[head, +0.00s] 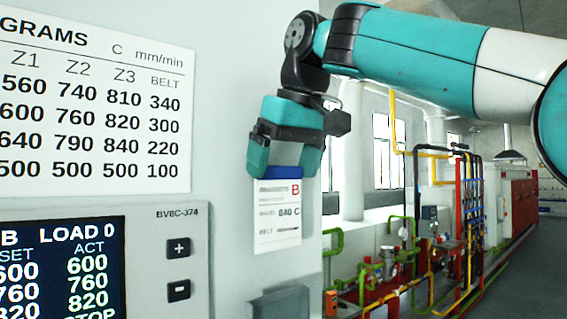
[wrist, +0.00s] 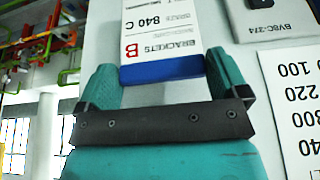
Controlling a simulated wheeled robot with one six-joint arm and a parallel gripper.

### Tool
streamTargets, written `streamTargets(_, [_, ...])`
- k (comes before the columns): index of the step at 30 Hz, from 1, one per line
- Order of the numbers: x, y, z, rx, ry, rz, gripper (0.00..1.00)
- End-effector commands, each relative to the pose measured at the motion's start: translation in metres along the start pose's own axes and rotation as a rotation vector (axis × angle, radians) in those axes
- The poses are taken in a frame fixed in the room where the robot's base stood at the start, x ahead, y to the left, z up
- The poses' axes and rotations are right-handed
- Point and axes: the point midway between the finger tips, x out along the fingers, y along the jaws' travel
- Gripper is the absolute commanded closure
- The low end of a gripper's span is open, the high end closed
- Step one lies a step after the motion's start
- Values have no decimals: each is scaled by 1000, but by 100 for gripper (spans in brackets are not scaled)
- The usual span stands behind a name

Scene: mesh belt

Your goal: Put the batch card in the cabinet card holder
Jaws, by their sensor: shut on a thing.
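The batch card (head: 277,215) is white with a blue top strip, a red B and the text 840 C. My gripper (head: 286,160) points down and is shut on the card's blue end, which hangs upright in front of the pale cabinet face. In the wrist view the card (wrist: 162,30) appears upside down, its blue strip between the fingers of my gripper (wrist: 162,68). A grey piece (head: 281,303) at the bottom edge of the head view, below the card, may be the card holder; most of it is cut off. A gap shows between it and the card.
A control panel (head: 180,225) with a lit screen and plus and minus buttons is on the cabinet to the left. A program chart (head: 90,110) is above it. Pipes and red equipment (head: 450,220) stand further back at right.

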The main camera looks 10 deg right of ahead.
Motion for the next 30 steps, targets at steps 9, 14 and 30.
streamTargets(9, [13, -1, 7, -2, 1, 0, 43])
streamTargets(14, [28, -1, 13, -2, 1, 0, 43])
streamTargets(30, [52, -1, 23, -1, 1, 0, 43])
